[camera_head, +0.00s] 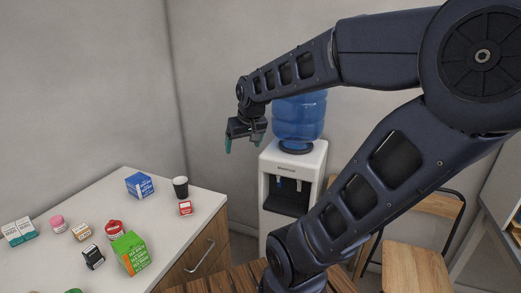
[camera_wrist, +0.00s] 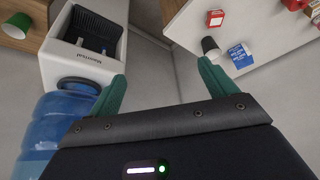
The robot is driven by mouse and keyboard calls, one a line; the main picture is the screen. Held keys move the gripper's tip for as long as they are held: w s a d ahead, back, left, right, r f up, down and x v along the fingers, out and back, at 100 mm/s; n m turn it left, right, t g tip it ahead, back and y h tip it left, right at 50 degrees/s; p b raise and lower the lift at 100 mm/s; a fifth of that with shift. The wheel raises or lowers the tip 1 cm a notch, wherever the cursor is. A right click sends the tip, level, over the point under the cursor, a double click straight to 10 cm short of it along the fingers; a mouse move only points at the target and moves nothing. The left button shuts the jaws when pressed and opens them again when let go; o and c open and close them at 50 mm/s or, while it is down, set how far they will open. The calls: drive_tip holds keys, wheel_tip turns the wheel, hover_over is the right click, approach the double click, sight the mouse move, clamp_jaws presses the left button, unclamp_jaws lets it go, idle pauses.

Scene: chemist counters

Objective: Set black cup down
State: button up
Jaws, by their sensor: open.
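The black cup (camera_head: 181,187) stands upright on the white counter (camera_head: 205,200), near its far right corner. It also shows in the wrist view (camera_wrist: 210,45), near the counter's edge. My gripper (camera_head: 243,143) is raised in the air to the right of the cup and above counter height, apart from it. In the wrist view its two green fingers (camera_wrist: 164,92) are spread wide with nothing between them.
A blue box (camera_head: 139,185) and a small red box (camera_head: 185,208) stand close to the cup. A green box (camera_head: 130,253) and several small packages are nearer. A water dispenser (camera_head: 312,165) stands right of the counter; a wooden chair (camera_head: 415,268) is farther right.

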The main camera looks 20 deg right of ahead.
drive_tip(key=s+d+r+m, duration=0.1)
drive_tip(key=s+d, duration=0.1)
drive_tip(key=s, duration=0.6)
drive_tip(key=shift+d, duration=0.25)
